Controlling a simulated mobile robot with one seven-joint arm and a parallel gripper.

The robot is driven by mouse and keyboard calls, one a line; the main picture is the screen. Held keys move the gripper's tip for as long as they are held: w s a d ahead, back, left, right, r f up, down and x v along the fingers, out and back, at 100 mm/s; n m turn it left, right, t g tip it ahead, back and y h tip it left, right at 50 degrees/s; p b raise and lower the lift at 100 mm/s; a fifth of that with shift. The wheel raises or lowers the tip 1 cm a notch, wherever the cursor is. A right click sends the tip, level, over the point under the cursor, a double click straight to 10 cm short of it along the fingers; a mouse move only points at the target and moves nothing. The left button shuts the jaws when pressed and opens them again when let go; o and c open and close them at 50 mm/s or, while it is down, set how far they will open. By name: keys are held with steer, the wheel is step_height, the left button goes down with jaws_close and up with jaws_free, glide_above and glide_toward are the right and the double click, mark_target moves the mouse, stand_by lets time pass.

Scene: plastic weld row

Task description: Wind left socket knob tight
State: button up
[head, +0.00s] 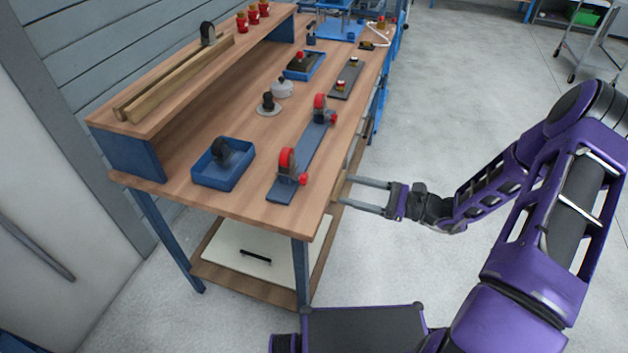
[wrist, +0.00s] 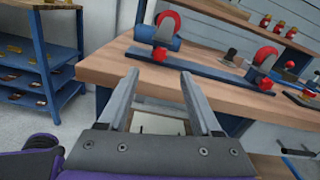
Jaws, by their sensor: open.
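A dark blue rail (head: 292,170) lies along the bench's front edge and carries two sockets with red arches. The left socket (head: 287,160) is the nearer one in the head view and stands at the left in the wrist view (wrist: 167,24). Its red knob (head: 303,179) is on the side facing me and also shows in the wrist view (wrist: 160,55). The other socket (head: 320,103) has a similar red knob (head: 331,116). My gripper (head: 346,192) is open and empty, just off the bench edge, its fingers (wrist: 159,73) pointing towards the left socket, apart from the knob.
A blue tray (head: 208,181) holding a dark part stands behind the rail. A dark knobbed piece (head: 268,104), a pale piece (head: 282,89) and another tray (head: 289,73) stand farther along. A raised wooden shelf (head: 143,128) runs along the back. Open floor lies right of the bench.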

mark_target(307, 179)
steer(key=x, duration=1)
jaws_close()
